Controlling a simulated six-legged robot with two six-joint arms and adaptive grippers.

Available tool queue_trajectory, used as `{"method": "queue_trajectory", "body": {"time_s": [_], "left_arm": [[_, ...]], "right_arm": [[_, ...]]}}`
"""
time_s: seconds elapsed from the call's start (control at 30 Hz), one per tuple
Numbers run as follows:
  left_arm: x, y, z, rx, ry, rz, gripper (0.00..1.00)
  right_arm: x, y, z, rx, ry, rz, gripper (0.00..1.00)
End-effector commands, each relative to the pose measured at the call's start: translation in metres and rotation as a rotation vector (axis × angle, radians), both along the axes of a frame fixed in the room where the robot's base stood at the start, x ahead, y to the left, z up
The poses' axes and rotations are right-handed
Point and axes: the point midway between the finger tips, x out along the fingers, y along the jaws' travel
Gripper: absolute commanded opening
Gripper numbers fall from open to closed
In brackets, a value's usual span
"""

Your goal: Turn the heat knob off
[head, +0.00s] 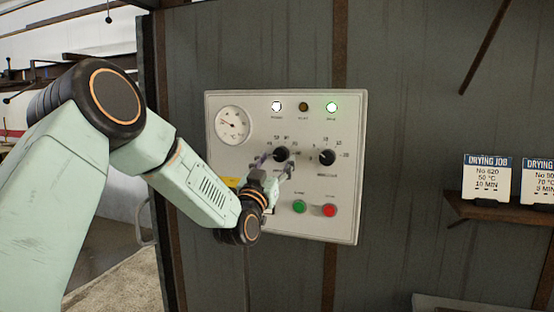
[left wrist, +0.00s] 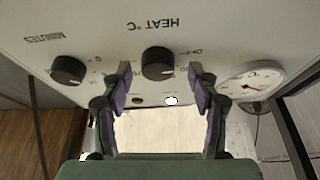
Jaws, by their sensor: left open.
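The heat knob (head: 281,154) is a round black knob at the middle of the pale control panel (head: 232,180). In the left wrist view, which looks upside down, the heat knob (left wrist: 158,64) sits below the words HEAT °C, with an OFF mark beside it. In the left wrist view the purple-padded fingers (left wrist: 161,82) stand either side of the knob, with gaps visible. My right gripper is not in view.
Drying job cards (head: 487,180) stand on a shelf (head: 490,211) at right.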

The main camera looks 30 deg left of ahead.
Motion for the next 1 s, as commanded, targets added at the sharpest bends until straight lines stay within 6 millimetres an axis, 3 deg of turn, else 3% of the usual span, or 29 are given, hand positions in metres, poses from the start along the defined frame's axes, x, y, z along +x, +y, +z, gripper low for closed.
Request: {"method": "queue_trajectory", "body": {"time_s": [0.47,1.0], "left_arm": [[0.0104,0.0010,0.0040,0.000,0.001,-0.002,0.60],[0.0103,0.0008,0.0040,0.000,0.000,-0.002,0.14]], "right_arm": [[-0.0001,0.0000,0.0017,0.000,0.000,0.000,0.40],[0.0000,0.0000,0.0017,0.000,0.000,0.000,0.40]]}}
